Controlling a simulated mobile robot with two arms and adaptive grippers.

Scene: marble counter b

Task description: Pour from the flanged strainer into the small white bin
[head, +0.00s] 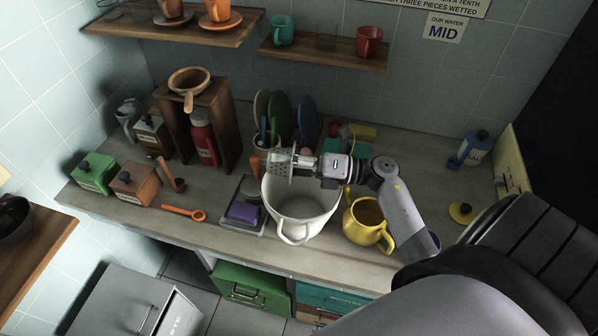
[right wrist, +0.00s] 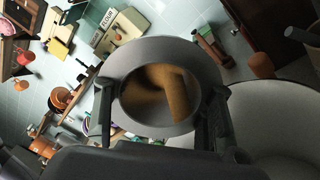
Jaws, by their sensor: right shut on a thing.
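The flanged strainer (head: 280,160) is a small grey perforated cup with a wide flat rim. My right gripper (head: 308,165) is shut on it and holds it over the back part of the small white bin's mouth. In the head view the strainer looks tipped on its side, with its flange edge-on. In the right wrist view I look into the strainer (right wrist: 205,60), between the fingers of my right gripper (right wrist: 160,120), and brown contents (right wrist: 155,92) show inside. The small white bin (head: 300,228) stands upright on the counter; its pale rim also shows in the right wrist view (right wrist: 275,143). My left gripper is out of view.
A yellow jug (head: 368,222) stands close to the bin's right. A tray with a purple sponge (head: 243,212) is close on its left. A plate rack (head: 285,118) is behind. An orange spoon (head: 184,212) lies at the front left. Some counter on the right is clear.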

